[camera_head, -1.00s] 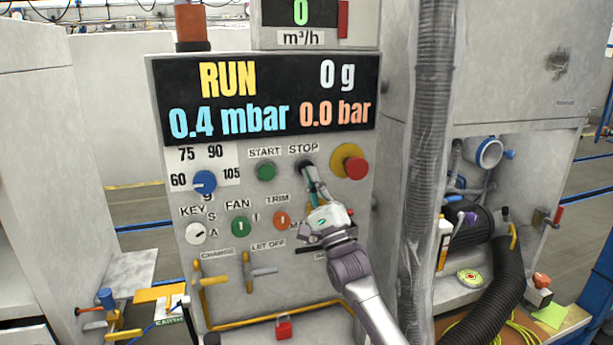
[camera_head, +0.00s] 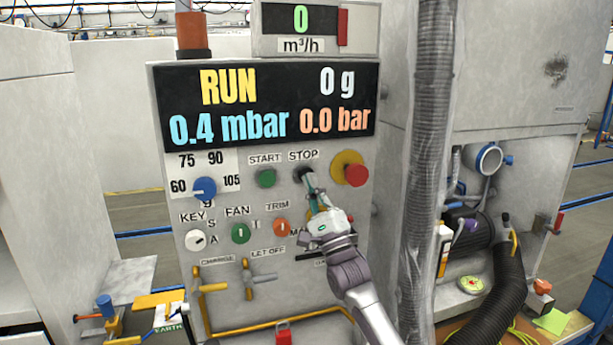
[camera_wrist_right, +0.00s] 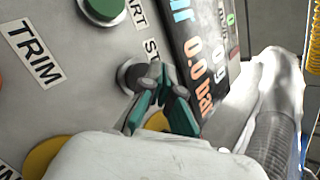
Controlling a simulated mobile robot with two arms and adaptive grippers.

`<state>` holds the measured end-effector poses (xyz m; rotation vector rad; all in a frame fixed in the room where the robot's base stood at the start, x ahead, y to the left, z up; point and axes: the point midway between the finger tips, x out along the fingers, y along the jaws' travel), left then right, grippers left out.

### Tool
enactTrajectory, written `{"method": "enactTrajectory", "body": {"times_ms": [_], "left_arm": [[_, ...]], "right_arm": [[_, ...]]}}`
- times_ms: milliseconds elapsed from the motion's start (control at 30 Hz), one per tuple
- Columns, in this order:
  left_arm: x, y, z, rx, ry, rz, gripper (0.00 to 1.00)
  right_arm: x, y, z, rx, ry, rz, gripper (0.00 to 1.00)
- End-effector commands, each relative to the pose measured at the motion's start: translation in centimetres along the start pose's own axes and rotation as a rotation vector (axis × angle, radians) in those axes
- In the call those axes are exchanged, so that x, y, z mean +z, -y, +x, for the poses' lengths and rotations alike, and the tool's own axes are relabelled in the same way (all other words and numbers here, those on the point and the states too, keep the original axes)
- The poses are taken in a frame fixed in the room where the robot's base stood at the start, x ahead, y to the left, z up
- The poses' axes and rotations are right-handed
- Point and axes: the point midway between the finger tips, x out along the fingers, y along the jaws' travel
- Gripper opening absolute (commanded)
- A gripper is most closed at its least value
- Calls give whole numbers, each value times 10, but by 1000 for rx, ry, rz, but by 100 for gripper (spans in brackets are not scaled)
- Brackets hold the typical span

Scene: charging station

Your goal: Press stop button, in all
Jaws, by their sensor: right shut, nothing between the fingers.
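The dark stop button (camera_head: 302,173) sits under the STOP label (camera_head: 303,155) on the grey control panel. My right gripper (camera_head: 309,180) reaches up from the lower right with its fingers shut and empty. Its fingertips are at the button's lower right edge in the head view. In the right wrist view the dark button (camera_wrist_right: 130,76) shows beside the fingertips (camera_wrist_right: 155,77), which partly cover it. I cannot tell whether they touch it. The display (camera_head: 265,105) reads RUN. My left gripper is out of view.
The green start button (camera_head: 266,178) is left of the stop button, and a red mushroom button (camera_head: 356,174) on yellow is right. An orange TRIM button (camera_head: 282,227) is below. A ribbed grey hose (camera_head: 430,170) runs vertically right of the panel.

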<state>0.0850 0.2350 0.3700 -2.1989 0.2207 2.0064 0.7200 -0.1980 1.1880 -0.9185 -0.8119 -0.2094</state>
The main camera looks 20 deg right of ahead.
Motion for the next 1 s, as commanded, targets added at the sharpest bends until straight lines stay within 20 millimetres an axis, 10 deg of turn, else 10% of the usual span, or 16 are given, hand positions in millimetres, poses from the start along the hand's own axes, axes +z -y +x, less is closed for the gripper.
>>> {"method": "enactTrajectory", "body": {"times_ms": [1000], "left_arm": [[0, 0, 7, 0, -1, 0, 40]], "right_arm": [[-4, -4, 6, 0, 0, 0, 0]]}}
